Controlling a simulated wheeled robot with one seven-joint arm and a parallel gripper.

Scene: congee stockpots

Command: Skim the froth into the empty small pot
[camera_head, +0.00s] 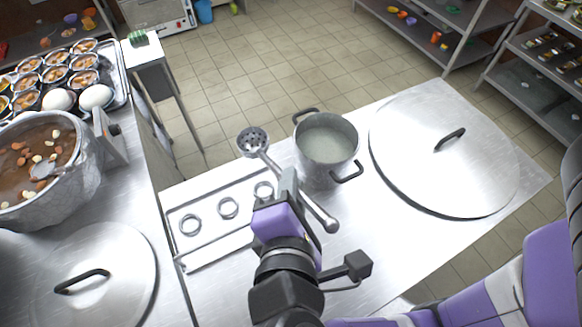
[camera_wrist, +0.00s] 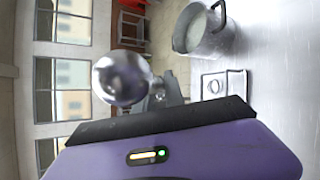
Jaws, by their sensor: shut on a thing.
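My gripper (camera_head: 288,192) is shut on the handle of a metal skimmer (camera_head: 253,141). The skimmer's perforated head is up and to the left, and its handle end points down and right. The small pot (camera_head: 326,140), grey with two dark handles, stands just right of the skimmer head; its inside looks pale, and I cannot tell whether it holds anything. It also shows in the wrist view (camera_wrist: 205,32). The large stockpot (camera_head: 55,195) at the far left holds brown broth with orange and white pieces and a pale patch (camera_head: 42,170). A rounded metal part (camera_wrist: 122,78) shows blurred in the wrist view.
A rack with round rings (camera_head: 228,208) lies on the steel counter below the skimmer. A big lid (camera_head: 430,175) covers the counter's right. Another lid (camera_head: 120,265) lies in front of the stockpot. A tray (camera_head: 118,62) of filled bowls stands behind. A floor gap separates the counters' far parts.

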